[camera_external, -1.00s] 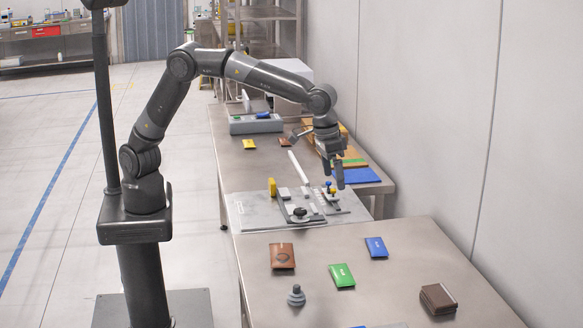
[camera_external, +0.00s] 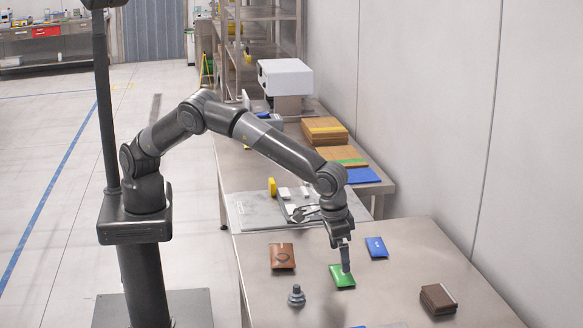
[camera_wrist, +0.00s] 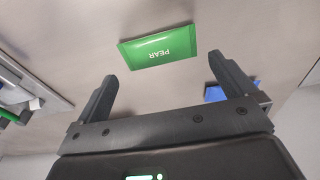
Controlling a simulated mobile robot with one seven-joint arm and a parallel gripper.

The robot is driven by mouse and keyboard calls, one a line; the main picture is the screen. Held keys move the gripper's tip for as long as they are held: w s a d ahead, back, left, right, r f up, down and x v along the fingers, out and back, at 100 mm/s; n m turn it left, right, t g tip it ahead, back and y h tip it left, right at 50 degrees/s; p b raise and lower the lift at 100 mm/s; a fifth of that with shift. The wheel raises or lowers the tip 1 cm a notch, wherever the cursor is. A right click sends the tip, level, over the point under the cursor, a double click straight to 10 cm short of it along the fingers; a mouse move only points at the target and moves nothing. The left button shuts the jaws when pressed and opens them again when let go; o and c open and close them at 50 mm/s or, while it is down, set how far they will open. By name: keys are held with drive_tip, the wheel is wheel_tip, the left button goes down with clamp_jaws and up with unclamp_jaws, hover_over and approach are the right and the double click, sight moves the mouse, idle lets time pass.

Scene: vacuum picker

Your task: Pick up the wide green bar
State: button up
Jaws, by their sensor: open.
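The green bar (camera_external: 342,280) lies flat on the near metal table. In the wrist view the green bar (camera_wrist: 160,48) shows the word PEAR upside down and lies beyond and between my two fingers. My gripper (camera_external: 346,268) points down right above the bar in the external view, and its tip overlaps the bar's upper edge there. In the wrist view my gripper (camera_wrist: 162,78) is open and empty, with a finger on each side. I cannot tell the exact height of the fingertips above the bar.
A blue packet (camera_external: 376,247) lies close to the right of my gripper. A brown packet (camera_external: 282,256) and a grey knobbed piece (camera_external: 296,296) lie to the left. A stack of dark brown packets (camera_external: 438,299) lies at the right. The table (camera_external: 400,290) between is clear.

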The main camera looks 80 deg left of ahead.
sight(341, 272)
drive_tip(key=f, duration=0.5)
drive_tip(key=shift+w+d+f, duration=0.1)
drive_tip(key=shift+w, duration=0.3)
drive_tip(key=shift+c, duration=0.2)
drive_tip(key=c, duration=0.8)
drive_tip(key=shift+o, duration=0.2)
